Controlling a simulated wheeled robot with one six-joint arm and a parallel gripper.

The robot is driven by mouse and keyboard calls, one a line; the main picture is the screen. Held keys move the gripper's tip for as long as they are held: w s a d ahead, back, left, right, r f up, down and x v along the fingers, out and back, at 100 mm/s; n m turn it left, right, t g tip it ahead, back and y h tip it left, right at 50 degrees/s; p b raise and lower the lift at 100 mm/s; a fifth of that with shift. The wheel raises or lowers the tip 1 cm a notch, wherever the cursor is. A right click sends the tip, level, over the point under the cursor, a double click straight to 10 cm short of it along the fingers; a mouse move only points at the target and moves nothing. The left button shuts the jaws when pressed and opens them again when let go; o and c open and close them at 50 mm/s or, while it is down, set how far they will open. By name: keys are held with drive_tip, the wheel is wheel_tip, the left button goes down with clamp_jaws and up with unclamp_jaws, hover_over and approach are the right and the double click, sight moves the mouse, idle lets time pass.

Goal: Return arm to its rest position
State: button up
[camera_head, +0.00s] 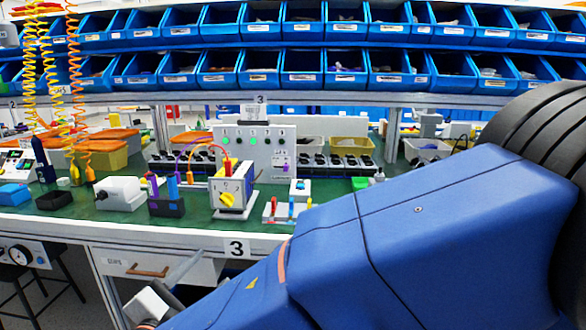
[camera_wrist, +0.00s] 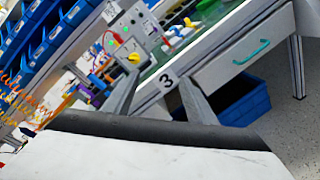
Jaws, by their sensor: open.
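The rotary switch is a yellow knob (camera_head: 227,199) on the front of a white and grey box (camera_head: 233,187), which stands on the green bench top near its front edge. In the wrist view the yellow knob (camera_wrist: 133,58) lies beyond the left finger. My gripper (camera_wrist: 158,78) is open, with its two grey fingers apart and nothing between them. In the head view, part of my gripper shows low at the left, in front of the bench and apart from the switch box. My blue arm covers the lower right and hides much of the bench there.
A white device (camera_head: 120,194) and a dark block with coloured plugs (camera_head: 166,205) stand left of the box. Blue bins (camera_head: 262,68) fill the shelves behind. Coiled cables hang at left.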

drive_tip(key=w+d+f+m+g+h, duration=0.1)
drive_tip(key=w+d+m+g, duration=0.15)
drive_tip(key=d, duration=0.65)
drive_tip(key=w+d+f+m+g+h, duration=0.1)
drive_tip(key=w+d+m+g+h, duration=0.15)
drive_tip(key=d, duration=0.65)
drive_tip(key=w+d+f+m+g+h, duration=0.1)
drive_tip(key=w+d+f+m+g, duration=0.15)
drive_tip(key=d, duration=0.65)
drive_tip(key=s+d+f+m+g+y, duration=0.2)
drive_tip(key=s+d+m+y, duration=0.2)
drive_tip(key=s+d+m, duration=0.4)
drive_tip(key=s+d+f+m+g+y, duration=0.2)
drive_tip(key=s+d+m+y, duration=0.2)
drive_tip(key=s+d+m, duration=0.3)
drive_tip(key=shift+s+d+m, duration=0.4)
drive_tip(key=shift+d+m, duration=0.55)
drive_tip(key=shift+d, duration=0.95)
